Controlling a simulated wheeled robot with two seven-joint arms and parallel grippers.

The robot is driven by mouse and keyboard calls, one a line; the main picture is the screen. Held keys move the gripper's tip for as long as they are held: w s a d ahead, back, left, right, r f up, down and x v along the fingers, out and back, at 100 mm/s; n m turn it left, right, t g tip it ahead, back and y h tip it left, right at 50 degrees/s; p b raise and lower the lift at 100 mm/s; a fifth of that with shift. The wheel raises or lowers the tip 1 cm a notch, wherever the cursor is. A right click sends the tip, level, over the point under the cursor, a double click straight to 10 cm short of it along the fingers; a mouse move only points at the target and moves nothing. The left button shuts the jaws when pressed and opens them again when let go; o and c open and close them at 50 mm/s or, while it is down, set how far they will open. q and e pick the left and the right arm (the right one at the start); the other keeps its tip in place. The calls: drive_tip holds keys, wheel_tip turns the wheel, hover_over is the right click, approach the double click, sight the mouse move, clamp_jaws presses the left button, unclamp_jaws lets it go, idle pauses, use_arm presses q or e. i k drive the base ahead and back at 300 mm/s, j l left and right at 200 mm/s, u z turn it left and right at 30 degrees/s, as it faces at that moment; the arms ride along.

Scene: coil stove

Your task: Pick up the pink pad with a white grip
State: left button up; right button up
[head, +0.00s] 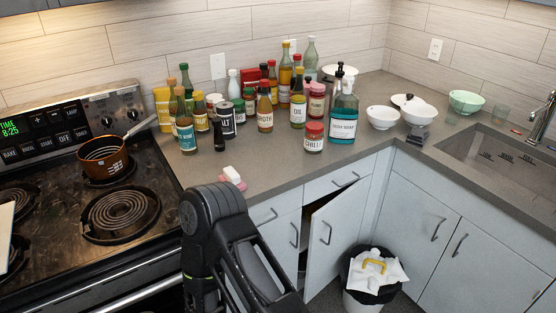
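A small pink pad (236,184) with a white grip (231,174) on top lies on the grey countertop, just right of the stove and near the counter's front edge. A black arm of mine rises from the bottom of the head view, in front of the counter and just below the pad. It covers part of the counter edge and the stove's right front corner. I see no fingertips of either gripper. Nothing visible is touching the pad.
A copper-coloured pot (101,156) sits on the coil stove (70,215). Bottles, jars and a red-capped jar (312,137) crowd the counter behind the pad. The counter right of the pad is clear.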

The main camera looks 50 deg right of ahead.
sight(231, 175)
drive_tip(key=k+l, duration=0.1)
drive_tip(key=l, duration=0.35)
drive_tip(key=k+l, duration=0.1)
drive_tip(key=l, duration=0.35)
drive_tip(key=k+l, duration=0.15)
drive_tip(key=l, duration=0.3)
